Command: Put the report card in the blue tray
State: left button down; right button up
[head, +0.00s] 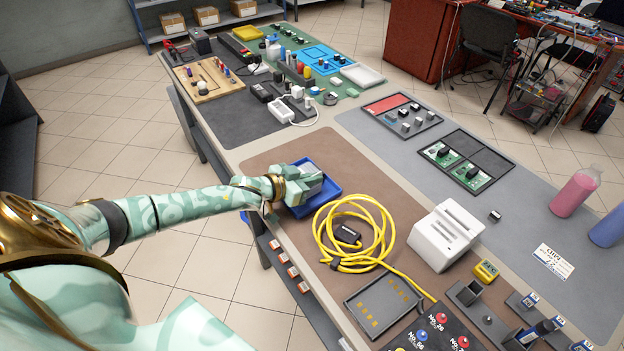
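A small blue tray (329,194) lies on the brown mat near the table's left edge. My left gripper (316,181) is over the tray and hides part of its inside. A white card with printed text (553,262), which looks like the report card, lies flat on the grey mat at the right, well away from the gripper. My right gripper is not in view.
A coiled yellow cable (386,226) lies right beside the tray. A white slotted block (445,236), a yellow device (486,271) and a dark panel with coloured buttons (436,331) stand nearby. Pink (576,191) and blue bottles are at the right. Grey mat around the card is mostly clear.

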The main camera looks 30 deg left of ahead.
pick_arm(q)
jog(key=shift+f, duration=0.15)
jog(key=c, duration=1.7)
grip_release()
jog(key=shift+s+a+r, duration=0.1)
jog(key=shift+s+r, duration=0.15)
jog(key=p+v, duration=0.4)
jog(key=v, duration=0.7)
jog(key=shift+s, duration=0.25)
jog(key=shift+r, duration=0.1)
